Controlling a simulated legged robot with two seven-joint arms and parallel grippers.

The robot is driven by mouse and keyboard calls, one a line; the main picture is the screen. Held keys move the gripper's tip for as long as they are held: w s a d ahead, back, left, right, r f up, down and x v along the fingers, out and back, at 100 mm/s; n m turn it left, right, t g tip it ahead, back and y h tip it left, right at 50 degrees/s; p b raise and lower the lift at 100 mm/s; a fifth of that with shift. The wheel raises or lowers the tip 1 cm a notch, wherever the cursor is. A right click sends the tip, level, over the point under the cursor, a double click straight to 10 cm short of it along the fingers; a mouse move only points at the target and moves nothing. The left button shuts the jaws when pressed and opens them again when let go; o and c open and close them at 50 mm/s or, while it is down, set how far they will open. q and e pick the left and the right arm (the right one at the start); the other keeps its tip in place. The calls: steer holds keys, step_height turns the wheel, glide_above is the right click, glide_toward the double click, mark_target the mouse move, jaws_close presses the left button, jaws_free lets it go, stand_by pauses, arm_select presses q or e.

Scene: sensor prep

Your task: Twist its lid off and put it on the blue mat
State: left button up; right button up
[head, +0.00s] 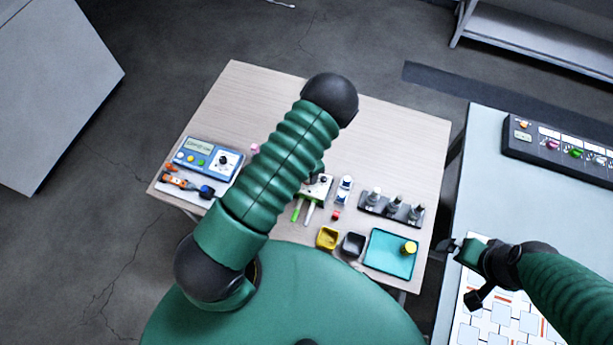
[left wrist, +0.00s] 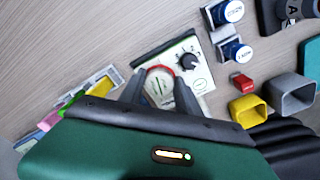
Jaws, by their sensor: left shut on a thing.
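What is under the round top is hidden. In the head view my left arm covers most of this spot. The blue mat (head: 382,262) lies at the table's front right, with a yellow cylinder (head: 409,248) on it. My right gripper (head: 452,247) is by the table's right edge, too small to judge.
A yellow cup (head: 327,238) and a dark grey cup (head: 353,244) stand left of the mat. A black rack (head: 391,208) with three upright pieces stands behind it. Blue-capped bottles (left wrist: 235,50) and a red block (left wrist: 242,83) are near the device. A blue meter (head: 209,158) is at left.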

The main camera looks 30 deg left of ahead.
arm_select(q)
steer(key=shift+w+r, duration=0.25)
steer(key=shift+s+f, duration=0.2)
steer(key=shift+f, duration=0.05)
steer(key=o, duration=1.1)
steer(key=shift+c, duration=0.2)
steer(key=shift+o, duration=0.4)
steer(key=shift+o, duration=0.8)
steer(key=shift+s+r+p, duration=0.1)
steer(key=shift+r+p, duration=0.5)
steer(key=shift+r, duration=0.05)
step_height(320, 180, up, 6)
steer(key=p, duration=0.5)
